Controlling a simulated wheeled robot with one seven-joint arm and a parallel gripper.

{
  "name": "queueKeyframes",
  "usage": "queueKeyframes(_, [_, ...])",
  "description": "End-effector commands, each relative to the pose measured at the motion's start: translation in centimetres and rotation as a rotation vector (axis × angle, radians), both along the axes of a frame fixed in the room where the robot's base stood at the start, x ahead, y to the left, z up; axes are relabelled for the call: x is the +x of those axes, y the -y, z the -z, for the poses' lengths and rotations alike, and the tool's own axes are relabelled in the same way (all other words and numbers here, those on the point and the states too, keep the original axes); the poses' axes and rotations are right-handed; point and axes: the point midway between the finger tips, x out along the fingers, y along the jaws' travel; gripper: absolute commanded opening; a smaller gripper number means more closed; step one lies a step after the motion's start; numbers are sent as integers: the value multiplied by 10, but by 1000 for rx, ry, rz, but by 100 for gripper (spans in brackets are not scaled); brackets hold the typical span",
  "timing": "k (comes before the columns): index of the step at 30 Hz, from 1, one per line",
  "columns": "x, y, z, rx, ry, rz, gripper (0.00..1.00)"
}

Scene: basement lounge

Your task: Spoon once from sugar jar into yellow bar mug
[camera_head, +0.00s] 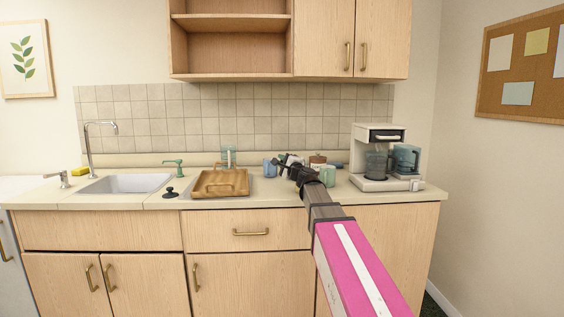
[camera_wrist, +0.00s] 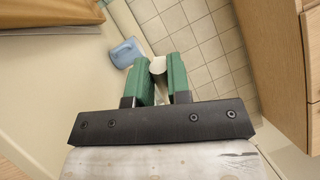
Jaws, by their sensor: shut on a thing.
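My gripper (camera_head: 284,164) is over the counter, right of the wooden tray; it looks small and dark there. In the wrist view its green fingers (camera_wrist: 159,82) are shut on a small white object (camera_wrist: 157,65); I cannot tell whether it is a spoon. A brown jar with a pale label (camera_head: 317,161) stands behind my arm; whether it is the sugar jar is unclear. A blue mug (camera_head: 270,168) stands just left of my gripper and also shows in the wrist view (camera_wrist: 125,53).
A pale green mug (camera_head: 328,176) stands right of my wrist. A coffee maker (camera_head: 384,160) is at the right end of the counter (camera_head: 240,203). A wooden tray (camera_head: 220,190), sink (camera_head: 127,183) and yellow sponge (camera_head: 80,171) are to the left. Tiled wall lies behind.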

Motion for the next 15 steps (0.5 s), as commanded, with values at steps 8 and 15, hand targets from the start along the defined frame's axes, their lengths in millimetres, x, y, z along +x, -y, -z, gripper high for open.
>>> queueKeyframes(8, [-1,0,1,65,76,19,0])
queueKeyframes(15, [-1,1,1,121,143,39,0])
